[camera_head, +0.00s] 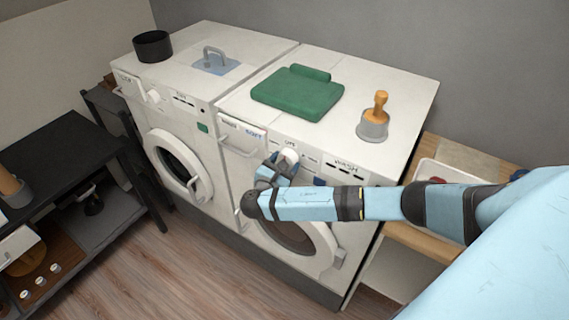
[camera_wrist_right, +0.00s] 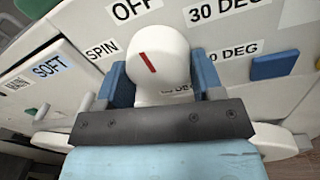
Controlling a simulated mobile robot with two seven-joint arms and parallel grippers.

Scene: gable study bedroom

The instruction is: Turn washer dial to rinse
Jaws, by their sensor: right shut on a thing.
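The white washer dial (camera_head: 289,155) is on the front panel of the right-hand washer (camera_head: 390,95). My right gripper (camera_head: 280,168) is shut on this dial. In the right wrist view the dial (camera_wrist_right: 160,62) stands between the two blue fingers and carries a red line slanting up to the left. Labels around it read OFF (camera_wrist_right: 136,8), SPIN (camera_wrist_right: 102,50) and 30 DEG (camera_wrist_right: 226,9). A label partly hidden by the right finger ends in "0 DEG", and one below the dial is mostly covered. I see no legible rinse label. My left gripper is not in view.
A blue button (camera_wrist_right: 274,66) sits right of the dial. A SOFT-labelled drawer (camera_head: 240,140) is to its left.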

